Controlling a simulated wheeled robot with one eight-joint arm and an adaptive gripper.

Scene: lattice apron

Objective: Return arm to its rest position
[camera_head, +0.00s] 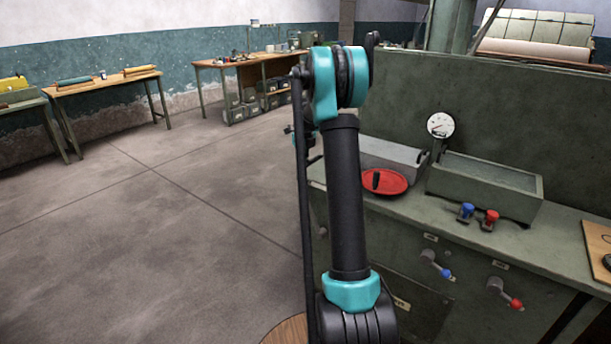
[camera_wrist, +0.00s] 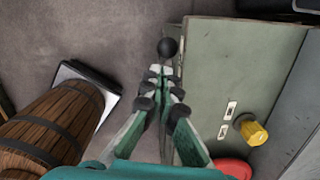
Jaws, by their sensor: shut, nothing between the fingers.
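My arm stands raised in the middle of the head view, its black link upright and its teal elbow at the top. Most of my gripper is hidden behind the arm there. In the wrist view my gripper (camera_wrist: 162,75) points away from the camera, with its green fingers drawn together and nothing held between them. A dark ball (camera_wrist: 167,47) shows just beyond the fingertips; I cannot tell how far below it lies.
A green cabinet (camera_head: 400,235) stands right of my arm, carrying a red plate (camera_head: 398,183), a dial gauge (camera_head: 440,125) and a metal trough (camera_head: 490,180). A wooden barrel (camera_wrist: 60,120) and a yellow knob (camera_wrist: 254,132) show in the wrist view. Open floor (camera_head: 150,220) lies left.

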